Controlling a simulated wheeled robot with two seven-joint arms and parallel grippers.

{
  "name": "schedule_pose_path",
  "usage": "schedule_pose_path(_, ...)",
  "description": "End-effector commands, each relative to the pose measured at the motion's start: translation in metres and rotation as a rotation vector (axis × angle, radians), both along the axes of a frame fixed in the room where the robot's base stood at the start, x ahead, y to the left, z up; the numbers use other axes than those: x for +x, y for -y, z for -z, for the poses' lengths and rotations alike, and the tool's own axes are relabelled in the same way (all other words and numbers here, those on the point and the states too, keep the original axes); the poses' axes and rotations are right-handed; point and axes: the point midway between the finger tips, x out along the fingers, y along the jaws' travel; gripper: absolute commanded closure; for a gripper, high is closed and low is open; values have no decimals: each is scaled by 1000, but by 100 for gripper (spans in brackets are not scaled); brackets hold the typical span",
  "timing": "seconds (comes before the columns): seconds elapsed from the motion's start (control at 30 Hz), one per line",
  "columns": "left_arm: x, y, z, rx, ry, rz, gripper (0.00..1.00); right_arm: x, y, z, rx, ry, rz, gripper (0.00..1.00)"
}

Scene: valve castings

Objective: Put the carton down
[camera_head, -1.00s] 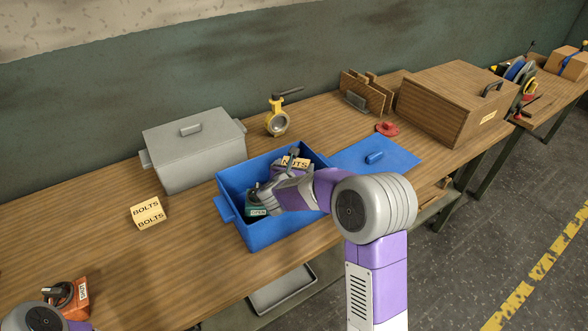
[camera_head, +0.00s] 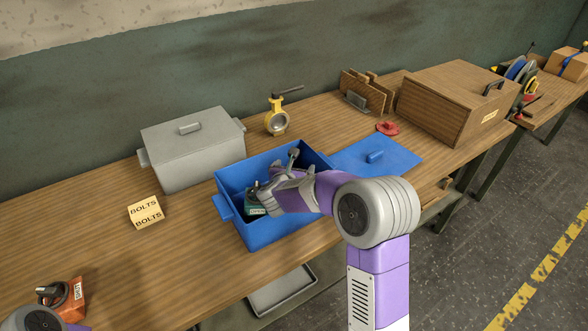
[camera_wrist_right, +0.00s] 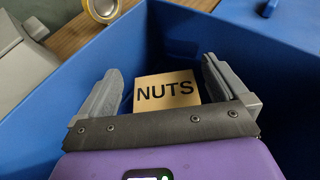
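The carton, a tan box marked NUTS (camera_wrist_right: 167,92), shows in the right wrist view inside the blue bin (camera_head: 268,236). It lies between the spread fingers of my right gripper (camera_wrist_right: 160,85), with a gap on both sides. In the head view my right gripper (camera_head: 277,172) reaches into the blue bin and is open; the NUTS carton is hidden there. A teal piece with a white tag (camera_head: 256,209) is in the bin near the gripper. Only a bit of my left arm shows at the bottom left; its gripper is out of view.
A BOLTS carton (camera_head: 146,212) and a grey lidded box (camera_head: 192,152) stand left of the bin. A yellow valve (camera_head: 276,123) stands behind it. A blue lid (camera_head: 385,163) lies to its right. An orange tagged piece (camera_head: 73,298) is at bottom left.

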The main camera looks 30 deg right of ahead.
Motion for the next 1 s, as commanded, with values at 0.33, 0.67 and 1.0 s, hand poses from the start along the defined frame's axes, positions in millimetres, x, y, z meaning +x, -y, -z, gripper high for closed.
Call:
schedule_pose_path(0.33,0,0,-10,0,0,0,6,0,0,-7,0,0,1,0)
schedule_pose_path(0.67,0,0,-23,0,0,0,6,-37,-33,-34,1,2,-5,0)
schedule_pose_path(1.0,0,0,-27,0,0,0,6,-78,-68,-55,-1,0,-1,0)
